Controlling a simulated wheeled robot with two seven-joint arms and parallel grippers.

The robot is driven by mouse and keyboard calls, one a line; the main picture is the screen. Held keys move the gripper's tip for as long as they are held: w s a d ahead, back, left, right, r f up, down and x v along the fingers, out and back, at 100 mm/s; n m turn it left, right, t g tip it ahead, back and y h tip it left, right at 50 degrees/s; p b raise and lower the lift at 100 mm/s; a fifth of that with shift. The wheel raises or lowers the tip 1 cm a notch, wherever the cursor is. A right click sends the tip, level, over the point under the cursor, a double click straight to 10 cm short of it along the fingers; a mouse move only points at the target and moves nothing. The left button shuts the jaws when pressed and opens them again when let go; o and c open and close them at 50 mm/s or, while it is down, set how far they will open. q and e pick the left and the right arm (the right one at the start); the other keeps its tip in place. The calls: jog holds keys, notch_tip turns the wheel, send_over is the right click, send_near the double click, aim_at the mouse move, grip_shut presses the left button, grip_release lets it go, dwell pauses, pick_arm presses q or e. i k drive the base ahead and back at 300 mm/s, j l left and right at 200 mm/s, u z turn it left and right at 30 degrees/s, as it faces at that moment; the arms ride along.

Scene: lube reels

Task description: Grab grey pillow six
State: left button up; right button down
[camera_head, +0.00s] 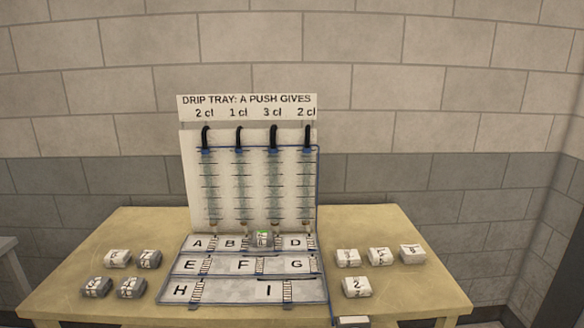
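Three grey pillows lie on the left part of the table: one at the back (149,259), one at front left (96,287) and one at front right (131,287). Their tops carry dark marks too small to read, so I cannot tell which is six. A further grey block with a green mark (262,239) sits on the back row of the lettered tray (210,252), between B and D, over the spot where a C would be. Neither of my grippers is in view.
A white pillow (117,258) lies beside the grey ones. Several white pillows, one marked 2 (357,286), lie on the right. An upright board (190,180) with several tubes stands behind the tray. The table (90,235) has bare room around both groups.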

aim_at(259, 238)
jog(key=i+j+z, duration=0.2)
jog(key=z, duration=0.3)
jog(key=i+j+z, duration=0.25)
jog(key=z, duration=0.25)
